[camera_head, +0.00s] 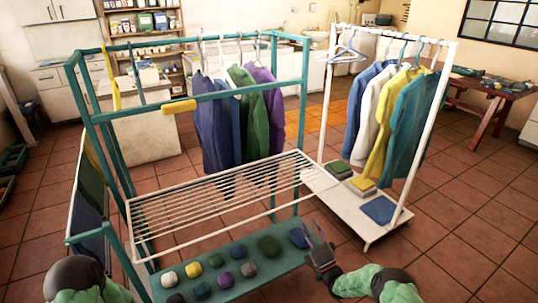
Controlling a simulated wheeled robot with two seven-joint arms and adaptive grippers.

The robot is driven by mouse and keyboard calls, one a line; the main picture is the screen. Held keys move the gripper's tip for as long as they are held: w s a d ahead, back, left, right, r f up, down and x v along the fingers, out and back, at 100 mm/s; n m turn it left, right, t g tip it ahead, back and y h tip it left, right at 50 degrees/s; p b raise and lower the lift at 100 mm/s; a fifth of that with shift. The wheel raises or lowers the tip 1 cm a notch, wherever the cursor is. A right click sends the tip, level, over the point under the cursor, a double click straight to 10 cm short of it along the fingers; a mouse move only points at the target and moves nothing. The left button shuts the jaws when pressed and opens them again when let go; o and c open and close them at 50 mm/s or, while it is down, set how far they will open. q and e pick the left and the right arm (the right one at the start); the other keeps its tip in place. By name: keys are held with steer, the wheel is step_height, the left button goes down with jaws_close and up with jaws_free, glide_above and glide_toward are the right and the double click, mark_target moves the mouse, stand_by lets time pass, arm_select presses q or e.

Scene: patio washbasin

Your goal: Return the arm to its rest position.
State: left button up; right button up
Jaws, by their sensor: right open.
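My right arm (375,282) comes in at the bottom, right of centre, with green and dark links. My right gripper (317,233) is open and empty, its fingers pointing up and away. It is in front of the right end of the teal rack's lower shelf (285,262), close to a dark blue rolled item (299,237); I cannot tell if they touch. Part of my left arm (75,280) shows at the bottom left corner; its gripper is not in view.
A teal rack (303,110) with a white slatted shelf (190,215) and hanging garments (245,120) stands in front. Several rolled items (193,269) lie on its lower shelf. A white rack (430,130) stands right. Tiled floor (455,235) is clear at right.

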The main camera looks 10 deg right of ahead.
steer(key=s+a+f+m+g+h+p, duration=0.2)
steer(key=s+a+f+m+g, duration=0.25)
steer(key=f+m, duration=0.25)
steer(key=s+a+f+m+g+h+p, duration=0.2)
steer(key=s+a+f+m+g+h, duration=0.15)
steer(key=f+m+g, duration=0.35)
steer(key=s+a+m+g+p, duration=0.1)
steer(key=s+a+m+g, duration=0.1)
steer(key=s, duration=0.8)
steer(key=s+a+m+g+y+p, duration=0.1)
steer(key=s+a+m+g, duration=0.2)
steer(key=s, duration=0.8)
steer(key=s+a+m+g+p, duration=0.1)
steer(key=s+a+m+g, duration=0.2)
steer(key=s, duration=0.7)
steer(key=shift+s+a+f+m+g, duration=0.2)
steer(key=shift+f+m+g, duration=0.25)
steer(key=shift+m+g, duration=0.7)
steer(key=shift+w+y, duration=0.1)
steer(key=shift+y, duration=0.15)
